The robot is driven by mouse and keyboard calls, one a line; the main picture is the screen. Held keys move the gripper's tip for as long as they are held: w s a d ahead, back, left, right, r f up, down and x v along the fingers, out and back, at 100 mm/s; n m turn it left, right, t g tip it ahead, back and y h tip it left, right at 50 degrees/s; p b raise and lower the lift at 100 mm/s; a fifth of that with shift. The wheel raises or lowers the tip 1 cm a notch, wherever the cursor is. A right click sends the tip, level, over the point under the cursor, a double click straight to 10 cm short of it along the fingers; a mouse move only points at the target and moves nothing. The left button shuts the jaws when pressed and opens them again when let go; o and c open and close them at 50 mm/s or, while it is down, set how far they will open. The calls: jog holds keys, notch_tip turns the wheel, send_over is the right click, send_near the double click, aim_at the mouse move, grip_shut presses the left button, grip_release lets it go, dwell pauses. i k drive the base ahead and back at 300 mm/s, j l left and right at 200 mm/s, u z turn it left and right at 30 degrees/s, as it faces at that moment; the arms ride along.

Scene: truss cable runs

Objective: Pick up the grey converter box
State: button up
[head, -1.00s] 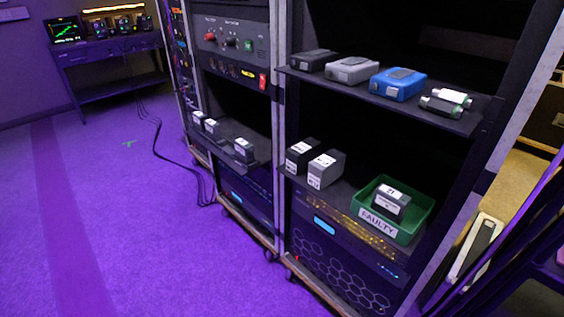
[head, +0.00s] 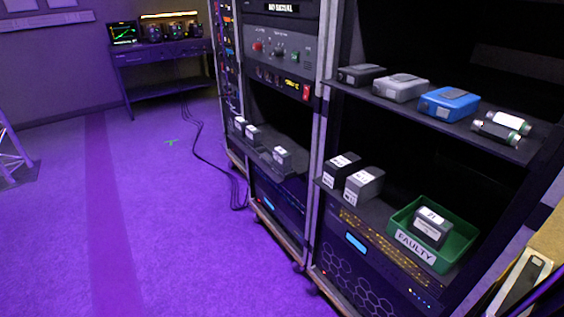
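A grey box with white labels (head: 369,186) stands on the lower shelf of the right rack, just right of a black labelled box (head: 342,171). A flatter light-grey box (head: 401,89) lies on the upper shelf, between a black one (head: 361,75) and a blue one (head: 448,104). I cannot tell for certain which grey one is the converter box. Another dark grey labelled box (head: 431,229) sits in the green bin (head: 460,250) marked FAULTY.
Two small cylindrical devices (head: 501,127) lie at the upper shelf's right end. The left rack holds several small labelled boxes (head: 283,158). Cables (head: 197,150) run over the floor. A bench (head: 165,70) stands at the back.

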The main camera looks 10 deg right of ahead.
aim_at(281, 160)
jog(key=i+j+z, duration=0.1)
jog(key=i+j, duration=0.5)
jog(key=j, duration=0.25)
jog(key=i+j+z, duration=0.15)
jog(key=i+j, duration=0.15)
jog(key=j, duration=0.15)
jog(key=i+j+z, duration=0.1)
jog(key=i+j, duration=0.2)
jog(key=j, duration=0.2)
jog(key=i+j+z, duration=0.1)
jog(key=i+j, duration=0.15)
jog(key=j, duration=0.2)
jog(key=i+j, duration=0.25)
jog(key=j, duration=0.3)
jog(key=i+j+z, duration=0.15)
jog(key=j, duration=0.35)
jog(key=i+j+z, duration=0.1)
jog(key=i+j, duration=0.2)
jog(key=j, duration=0.25)
